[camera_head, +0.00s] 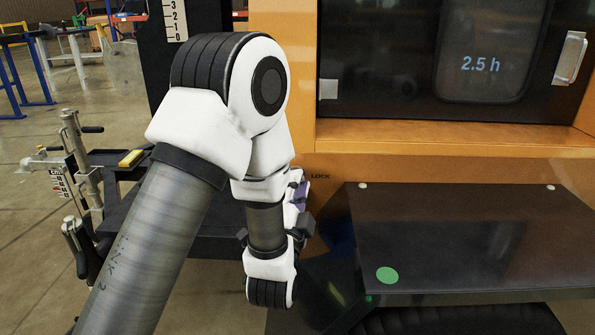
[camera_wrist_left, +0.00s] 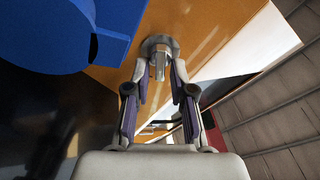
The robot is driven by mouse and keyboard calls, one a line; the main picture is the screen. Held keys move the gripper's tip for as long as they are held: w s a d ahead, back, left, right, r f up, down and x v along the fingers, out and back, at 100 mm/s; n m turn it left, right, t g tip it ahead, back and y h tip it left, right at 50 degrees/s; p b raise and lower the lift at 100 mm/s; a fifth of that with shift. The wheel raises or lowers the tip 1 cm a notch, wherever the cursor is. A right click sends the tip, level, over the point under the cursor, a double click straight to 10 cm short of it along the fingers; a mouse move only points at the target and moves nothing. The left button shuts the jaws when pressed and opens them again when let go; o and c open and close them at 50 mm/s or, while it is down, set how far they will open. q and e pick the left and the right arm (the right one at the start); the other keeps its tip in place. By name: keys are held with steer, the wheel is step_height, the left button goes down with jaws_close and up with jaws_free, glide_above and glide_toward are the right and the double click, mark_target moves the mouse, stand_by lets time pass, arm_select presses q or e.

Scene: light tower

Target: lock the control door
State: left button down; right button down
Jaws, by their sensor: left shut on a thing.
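The control door (camera_head: 400,60) is a dark panel in the orange housing in the head view, with a window reading "2.5 h" and a pale handle (camera_head: 571,58). It looks closed. Below its left side is a "LOCK" label (camera_head: 320,176) on the orange face. My left gripper (camera_wrist_left: 160,72) is shut on a grey metal lock knob (camera_wrist_left: 160,46), with a finger on each side of its narrow stem, in the left wrist view. In the head view my left arm hides the knob and most of the gripper, left of the label. My right gripper is not in view.
A dark sloped cover (camera_head: 470,235) with a green dot juts out at lower right, close to my left arm. A hitch with metal posts (camera_head: 85,165) stands at left. A blue body (camera_wrist_left: 65,35) is close to the gripper's left in the wrist view.

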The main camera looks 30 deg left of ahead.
arm_select(q)
steer(key=shift+f+m+g+h+p, duration=0.1)
steer(key=shift+m+g+h+p, duration=0.2)
steer(key=shift+m+p, duration=2.2)
steer(key=c, duration=1.2)
jaws_free()
steer(key=shift+w, duration=0.1)
steer(key=shift+c, duration=0.2)
